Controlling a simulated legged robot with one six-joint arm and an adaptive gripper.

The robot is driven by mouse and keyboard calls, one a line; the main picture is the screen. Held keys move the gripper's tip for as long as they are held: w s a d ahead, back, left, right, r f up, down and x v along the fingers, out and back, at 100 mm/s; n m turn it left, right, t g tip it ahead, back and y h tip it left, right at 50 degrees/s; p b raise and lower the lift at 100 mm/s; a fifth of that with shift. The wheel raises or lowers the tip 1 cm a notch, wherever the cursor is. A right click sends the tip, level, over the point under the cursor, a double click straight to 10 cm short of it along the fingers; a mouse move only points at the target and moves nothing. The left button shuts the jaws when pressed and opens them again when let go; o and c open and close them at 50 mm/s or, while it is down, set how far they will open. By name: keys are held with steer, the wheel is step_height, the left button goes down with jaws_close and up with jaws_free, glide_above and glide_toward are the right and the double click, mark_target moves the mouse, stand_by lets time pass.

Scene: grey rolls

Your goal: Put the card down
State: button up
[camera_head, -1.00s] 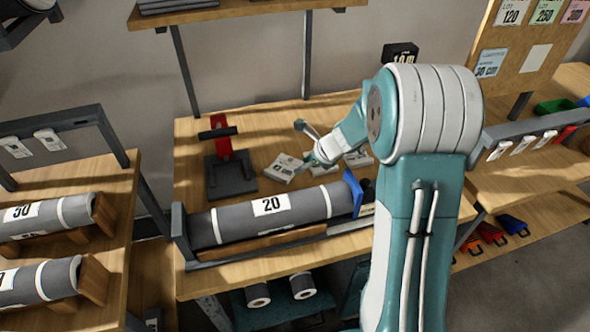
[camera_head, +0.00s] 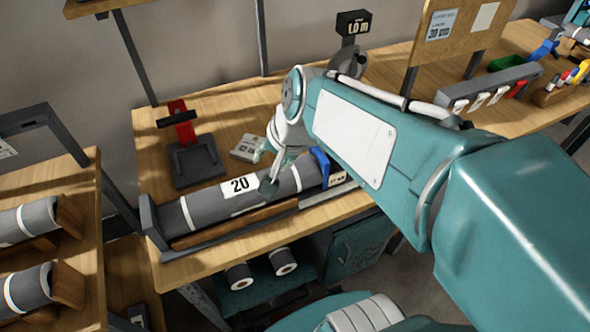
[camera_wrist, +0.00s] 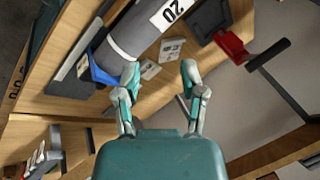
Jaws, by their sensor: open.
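My gripper (camera_wrist: 160,76) is open in the wrist view, its two fingers spread apart with nothing gripped between them. Two pale printed cards show beyond the fingertips on the bench: one card (camera_wrist: 172,48) beside the grey roll and another card (camera_wrist: 150,69) nearer the left finger. In the head view a card (camera_head: 248,147) lies flat behind the grey roll (camera_head: 205,207) labelled 20. Which card the task means cannot be told.
A red and black stand (camera_head: 190,150) is left of the card. A blue stop (camera_head: 320,166) stands at the roll's right end. A 1.0 m display (camera_head: 353,22) stands at the back. More rolls (camera_head: 25,222) rest on the left rack. The bench behind the stand is clear.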

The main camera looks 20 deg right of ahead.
steer(key=s+d+r+n+t+h, duration=0.1)
steer(key=s+n+h, duration=0.1)
steer(key=s+n, duration=0.5)
steer(key=shift+s+d+r, duration=0.35)
steer(key=shift+s, duration=0.65)
